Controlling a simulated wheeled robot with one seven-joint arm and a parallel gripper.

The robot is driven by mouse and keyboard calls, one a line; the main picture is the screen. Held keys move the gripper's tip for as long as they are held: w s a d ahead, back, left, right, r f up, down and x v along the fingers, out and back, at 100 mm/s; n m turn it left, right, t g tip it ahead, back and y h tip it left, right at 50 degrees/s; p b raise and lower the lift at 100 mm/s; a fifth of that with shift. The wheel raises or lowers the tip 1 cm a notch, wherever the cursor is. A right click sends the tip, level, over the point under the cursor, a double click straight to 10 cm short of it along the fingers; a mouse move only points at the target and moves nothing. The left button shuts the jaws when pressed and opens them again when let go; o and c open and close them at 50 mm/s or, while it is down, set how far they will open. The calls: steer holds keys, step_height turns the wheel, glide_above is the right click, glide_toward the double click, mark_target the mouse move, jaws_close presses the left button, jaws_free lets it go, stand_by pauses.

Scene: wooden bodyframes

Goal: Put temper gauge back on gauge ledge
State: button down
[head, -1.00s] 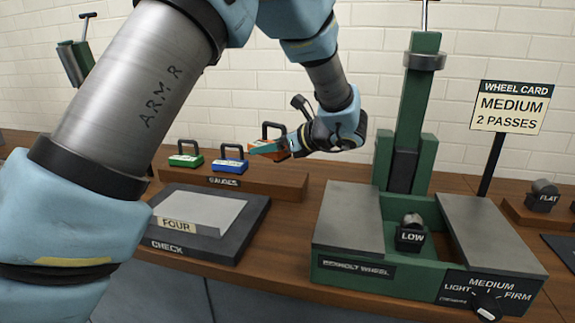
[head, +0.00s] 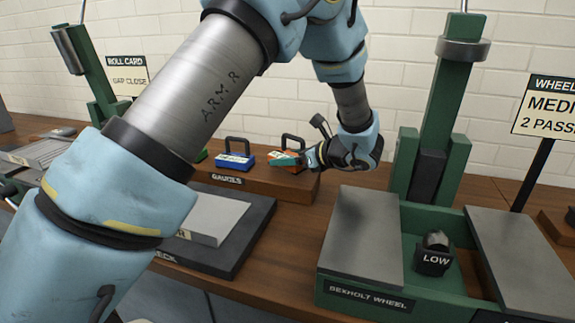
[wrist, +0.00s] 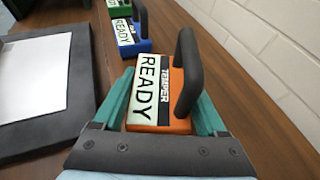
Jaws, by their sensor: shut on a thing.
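The temper gauge (wrist: 180,95) is an orange block with a dark handle and a label reading TEMPER and READY. My gripper (wrist: 163,88) is shut on it, one teal finger on each side. In the head view the gauge (head: 284,154) is upright at the right end of the wooden gauge ledge (head: 285,188), to the right of the blue gauge. My gripper (head: 280,161) reaches it from the right and partly hides it. I cannot tell whether its underside touches the ledge.
The blue gauge (head: 234,161) stands on the ledge beside the orange one; a green gauge (wrist: 119,8) is beyond it. The dark check plate (head: 235,240) lies in front. The green wheel press (head: 435,130) stands to the right. A brick wall is behind.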

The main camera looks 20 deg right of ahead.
steer(key=shift+f, duration=1.2)
steer(key=shift+f, duration=0.2)
jaws_free()
steer(key=shift+r, duration=0.1)
steer(key=shift+s+r, duration=0.15)
steer(key=b+v, duration=0.1)
steer(key=v, duration=1)
steer(key=shift+s+d, duration=0.15)
steer(key=shift+s, duration=0.15)
steer(key=shift+r, duration=0.1)
